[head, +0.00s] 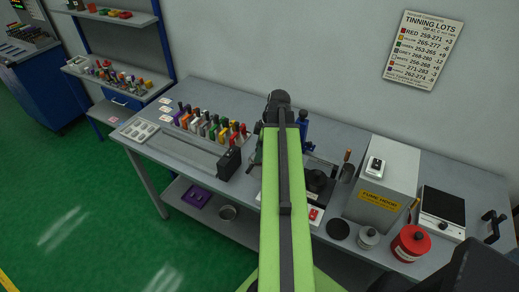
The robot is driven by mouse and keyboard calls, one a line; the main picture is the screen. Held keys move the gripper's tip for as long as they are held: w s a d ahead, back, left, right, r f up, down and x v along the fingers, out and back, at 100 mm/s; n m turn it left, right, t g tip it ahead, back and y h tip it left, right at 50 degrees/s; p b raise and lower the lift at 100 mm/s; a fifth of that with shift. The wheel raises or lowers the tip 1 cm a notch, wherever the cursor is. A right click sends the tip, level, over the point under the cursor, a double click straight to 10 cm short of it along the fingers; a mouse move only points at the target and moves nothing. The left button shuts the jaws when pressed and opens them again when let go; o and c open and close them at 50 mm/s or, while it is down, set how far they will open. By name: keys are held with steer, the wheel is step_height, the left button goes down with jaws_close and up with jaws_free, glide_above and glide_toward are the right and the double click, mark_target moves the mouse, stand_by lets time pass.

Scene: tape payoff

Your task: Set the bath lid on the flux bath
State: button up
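A flat dark disc (338,229) lies on the bench near its front edge, right of my arm. It may be the bath lid, but I cannot be sure. A dark round vessel (317,182) stands behind it, partly covered by my arm; I cannot tell whether this is the flux bath. A small grey jar with a knobbed top (367,238) stands right of the disc. My green arm runs up the middle of the picture and hides part of the bench. My gripper's fingers do not show, so their hold is hidden.
The bench (190,160) carries a rack of coloured tools (207,127), a black block (229,163), a grey fume hood (385,185), a red can (410,243) and a hot plate (441,212). A shelf (118,75) stands at the back left. Green floor lies open at left.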

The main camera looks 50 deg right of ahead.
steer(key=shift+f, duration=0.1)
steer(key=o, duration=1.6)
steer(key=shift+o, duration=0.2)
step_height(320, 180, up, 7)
steer(key=p, duration=0.7)
